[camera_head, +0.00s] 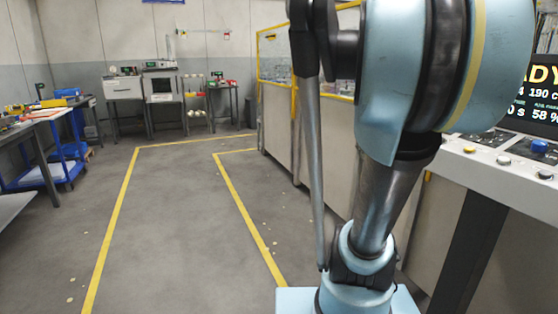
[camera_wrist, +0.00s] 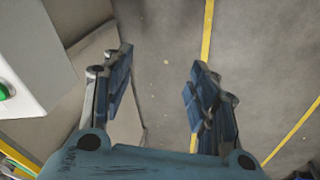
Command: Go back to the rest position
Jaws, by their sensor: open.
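My gripper (camera_wrist: 158,85) shows in the wrist view with its two blue-padded fingers spread wide apart. Nothing is between the fingers except a view of the grey floor below. The gripper is not visible in the head view, where my light blue arm fills the middle and right of the picture. In the wrist view, a pale box with a green button (camera_wrist: 4,92) is at the left edge, apart from the fingers.
A control console (camera_head: 500,165) with buttons and a dark screen (camera_head: 540,95) stands close at right. Yellow-framed fencing (camera_head: 275,60) runs behind my arm. Workbenches stand at the back, with a blue cart (camera_head: 60,165) at left. The floor lane between yellow lines (camera_head: 115,220) is clear.

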